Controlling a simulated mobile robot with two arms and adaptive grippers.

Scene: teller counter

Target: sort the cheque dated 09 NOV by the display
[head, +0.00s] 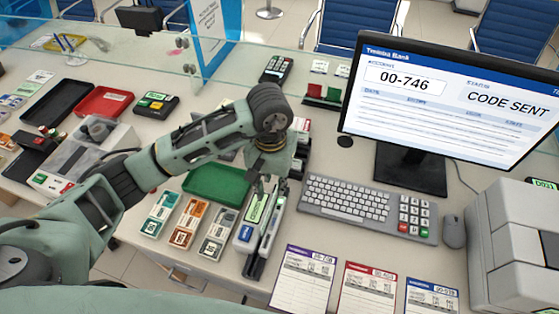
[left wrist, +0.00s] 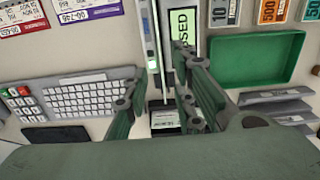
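The display (head: 450,100) shows account 00-746 and status CODE SENT. Three printed slips lie on the front counter: one purple-headed (head: 303,277), one red-headed (head: 368,290) and one blue-headed (head: 431,297). The purple one seems to read 00-746; it also shows in the left wrist view (left wrist: 91,10). Their dates are too small to read, so I cannot tell which is dated 09 NOV. My left gripper (head: 270,186) points down above the counter by the green-labelled holder (head: 246,234). Its fingers stand apart in the left wrist view (left wrist: 160,95). My right gripper is out of view.
A green tray (head: 217,198) lies left of the gripper, with banknote stacks (head: 189,221) in front. A keyboard (head: 345,200), mouse (head: 454,231) and grey machine (head: 515,240) fill the right. Red (head: 103,102) and black (head: 60,103) trays lie back left, near a glass screen.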

